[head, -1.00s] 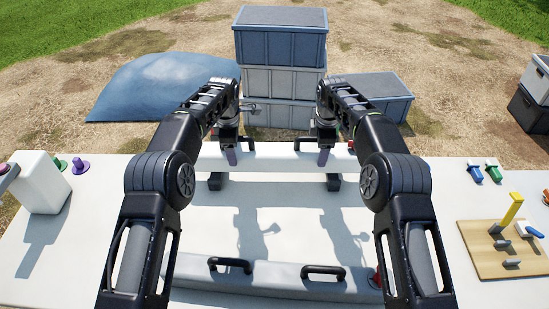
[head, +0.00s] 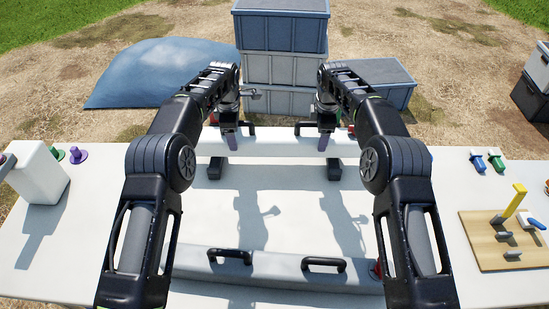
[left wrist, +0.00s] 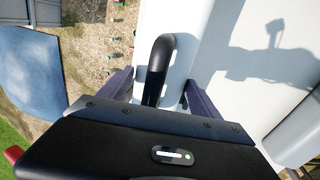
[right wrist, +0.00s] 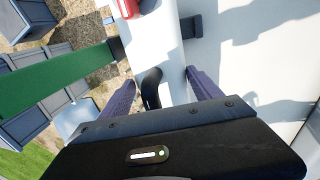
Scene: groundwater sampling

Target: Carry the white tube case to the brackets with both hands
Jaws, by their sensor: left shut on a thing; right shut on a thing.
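The white tube case (head: 275,143) lies level across the far side of the table, with black handles on top. My left gripper (head: 230,138) is shut on its left handle, which stands between the purple fingers in the left wrist view (left wrist: 158,72). My right gripper (head: 326,138) is shut on its right handle, seen between the fingers in the right wrist view (right wrist: 151,88). Two dark brackets (head: 216,171) (head: 333,170) show just below the case's near side. I cannot tell whether the case touches them. A red part shows at its right end (right wrist: 128,8).
A grey tube with black handles (head: 275,267) lies along the near table edge. A white container (head: 38,175) stands at left, and a wooden board with pegs (head: 505,240) at right. The middle of the white table (head: 290,215) is clear. Stacked crates (head: 280,65) stand beyond.

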